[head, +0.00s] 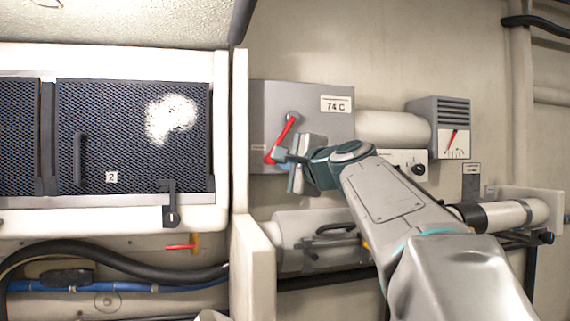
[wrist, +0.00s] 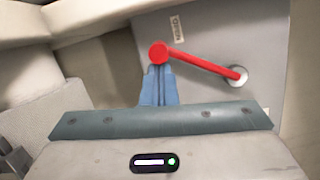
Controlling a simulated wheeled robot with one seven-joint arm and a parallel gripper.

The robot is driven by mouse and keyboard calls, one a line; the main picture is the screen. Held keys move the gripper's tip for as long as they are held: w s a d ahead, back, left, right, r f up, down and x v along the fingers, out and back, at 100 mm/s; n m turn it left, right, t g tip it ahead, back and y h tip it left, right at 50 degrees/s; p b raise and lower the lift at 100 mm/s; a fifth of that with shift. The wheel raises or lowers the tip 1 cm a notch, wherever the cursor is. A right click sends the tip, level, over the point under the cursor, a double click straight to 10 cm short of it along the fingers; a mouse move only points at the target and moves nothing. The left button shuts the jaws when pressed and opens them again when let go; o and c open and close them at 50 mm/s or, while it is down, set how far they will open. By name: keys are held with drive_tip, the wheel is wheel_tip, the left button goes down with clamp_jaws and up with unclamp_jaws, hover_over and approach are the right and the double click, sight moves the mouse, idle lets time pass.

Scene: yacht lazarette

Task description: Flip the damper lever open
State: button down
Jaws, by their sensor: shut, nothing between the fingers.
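The damper lever (head: 283,138) is a red bar on a grey box (head: 315,107) labelled 74 C. In the head view it slants from a round pivot at upper right down to a knob at lower left. In the wrist view the red lever (wrist: 200,62) runs from its pivot at right to a round knob at upper left, near an OPEN label (wrist: 179,27). My gripper (head: 278,157) is at the knob end. Its blue fingertips (wrist: 159,84) are shut and empty, right against or just under the knob; whether they touch it I cannot tell.
A mesh-fronted locker (head: 130,135) stands at left, with a white upright post (head: 240,150) between it and the box. A gauge (head: 453,140) with a red needle is at right.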

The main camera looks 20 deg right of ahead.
drive_tip(key=shift+a, duration=0.1)
drive_tip(key=s+d+f+b, duration=0.1)
drive_tip(key=s+d+b, duration=0.3)
drive_tip(key=s, duration=0.6)
drive_tip(key=shift+d+f, duration=0.2)
drive_tip(key=shift+d, duration=0.7)
